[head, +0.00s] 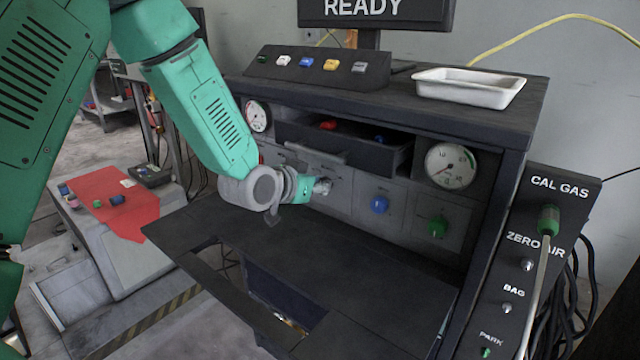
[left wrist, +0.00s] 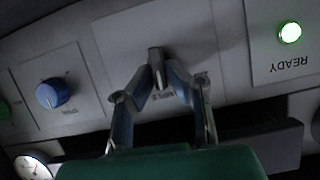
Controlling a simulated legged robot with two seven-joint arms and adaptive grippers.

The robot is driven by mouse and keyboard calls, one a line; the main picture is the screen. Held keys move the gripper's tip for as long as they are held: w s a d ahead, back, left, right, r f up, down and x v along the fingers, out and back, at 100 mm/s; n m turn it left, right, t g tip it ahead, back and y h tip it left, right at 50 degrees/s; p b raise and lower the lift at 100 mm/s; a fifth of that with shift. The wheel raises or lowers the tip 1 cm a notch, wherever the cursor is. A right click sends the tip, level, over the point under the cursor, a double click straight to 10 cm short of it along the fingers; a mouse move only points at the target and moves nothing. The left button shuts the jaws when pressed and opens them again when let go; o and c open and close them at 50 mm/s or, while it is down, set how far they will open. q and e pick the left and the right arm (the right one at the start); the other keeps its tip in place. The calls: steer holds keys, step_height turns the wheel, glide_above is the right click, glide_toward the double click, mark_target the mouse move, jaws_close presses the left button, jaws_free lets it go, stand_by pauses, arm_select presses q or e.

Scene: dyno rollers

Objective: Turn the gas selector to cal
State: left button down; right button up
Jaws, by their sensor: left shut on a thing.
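A console with a front panel stands in the middle of the head view. My left gripper (head: 322,187) reaches that panel left of the blue knob. In the left wrist view, my left gripper (left wrist: 160,75) is shut on a small grey lever-like knob (left wrist: 156,56) on a pale plate (left wrist: 195,35). The fingertips lie on both sides of this knob. In that view the panel appears upside down, and the small label by the knob is too dim to read, so its setting cannot be told. In the head view my gripper hides the knob. My right gripper is not in view.
A blue knob (head: 380,204) and a green knob (head: 437,227) sit to the right, below a gauge (head: 450,166). An open drawer (head: 390,155) juts out above. A side post (head: 545,262) reads CAL GAS, ZERO AIR, BAG, PARK. A green READY lamp (left wrist: 290,32) is lit.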

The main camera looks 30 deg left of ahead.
arm_select(q)
steer(key=m+y+b, duration=0.1)
steer(key=m+y, duration=0.1)
steer(key=m, duration=0.1)
steer(key=d+m+t+y, duration=0.1)
steer(key=m+y, duration=0.1)
steer(key=m, duration=0.1)
steer(key=shift+d+f+b, duration=0.1)
steer(key=shift+f+b, duration=0.05)
steer(key=shift+b, duration=0.25)
steer(key=shift+m, duration=0.3)
stand_by(0.4)
steer(key=c, duration=1.6)
jaws_free()
steer(key=shift+d, duration=0.15)
